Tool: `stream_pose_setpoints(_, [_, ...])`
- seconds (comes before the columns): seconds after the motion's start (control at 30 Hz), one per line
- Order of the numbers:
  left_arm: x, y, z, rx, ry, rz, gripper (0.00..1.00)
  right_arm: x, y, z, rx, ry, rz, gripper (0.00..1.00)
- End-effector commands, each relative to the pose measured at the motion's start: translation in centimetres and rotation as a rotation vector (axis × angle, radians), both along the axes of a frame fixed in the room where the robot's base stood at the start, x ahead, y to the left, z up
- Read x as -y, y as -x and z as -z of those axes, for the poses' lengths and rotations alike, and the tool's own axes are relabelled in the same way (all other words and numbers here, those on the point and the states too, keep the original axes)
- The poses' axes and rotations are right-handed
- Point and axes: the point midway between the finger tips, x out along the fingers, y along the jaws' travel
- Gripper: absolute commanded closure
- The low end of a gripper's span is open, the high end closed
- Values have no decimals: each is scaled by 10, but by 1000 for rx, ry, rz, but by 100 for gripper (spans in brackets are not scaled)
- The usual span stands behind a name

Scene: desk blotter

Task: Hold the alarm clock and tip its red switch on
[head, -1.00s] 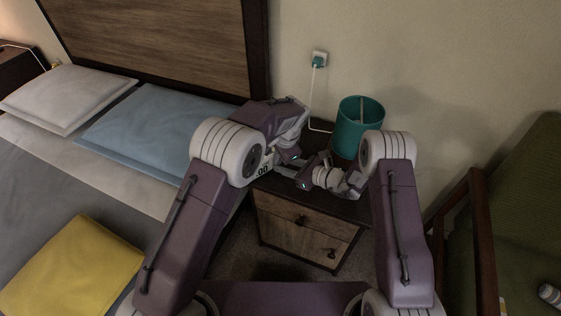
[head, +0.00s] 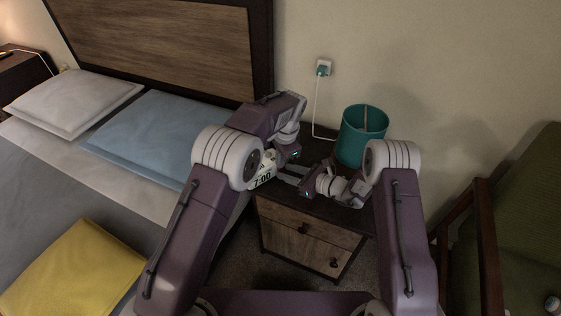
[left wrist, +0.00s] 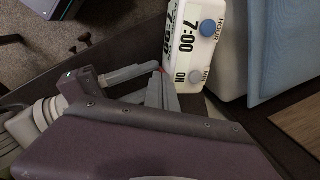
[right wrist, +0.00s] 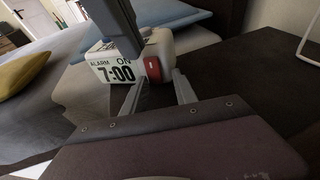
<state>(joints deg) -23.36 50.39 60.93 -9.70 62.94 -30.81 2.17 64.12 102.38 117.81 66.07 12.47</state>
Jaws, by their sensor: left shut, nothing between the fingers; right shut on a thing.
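The white alarm clock (head: 262,181) shows 7:00 at the left side of the nightstand, partly hidden by my left arm. The left wrist view shows the clock (left wrist: 191,62) with a blue button and a grey button. My right gripper (right wrist: 158,94) is shut on the clock (right wrist: 112,68), one finger on each side. The red switch (right wrist: 152,66) faces it. My left gripper (left wrist: 161,84) is shut and empty, its tips close to the switch; I cannot tell whether they touch it. In the right wrist view its fingers come down from above, beside the switch. The switch's setting is unclear.
The clock is by the left edge of the dark nightstand (head: 312,222), next to the bed. A teal lamp (head: 361,138) stands behind my right arm, and a white cord runs to a wall socket (head: 323,68). A green armchair (head: 520,215) is at the right.

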Motion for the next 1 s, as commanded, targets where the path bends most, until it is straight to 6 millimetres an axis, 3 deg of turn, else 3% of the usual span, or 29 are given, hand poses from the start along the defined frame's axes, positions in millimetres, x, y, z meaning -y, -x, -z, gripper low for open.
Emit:
stream_pose_setpoints(0.23, [1,1,-8,1,0,0,100,0,1,2,-3,3,-2,88])
stream_pose_setpoints(0.53, [6,7,-68,6,1,0,100,0,1,2,-4,3,-2,88])
stream_pose_setpoints(0.7, [7,11,-91,2,0,0,100,0,1,2,-4,3,-2,88])
stream_pose_setpoints(1.0, [8,13,-99,0,0,0,100,0,1,2,-4,3,-2,88])
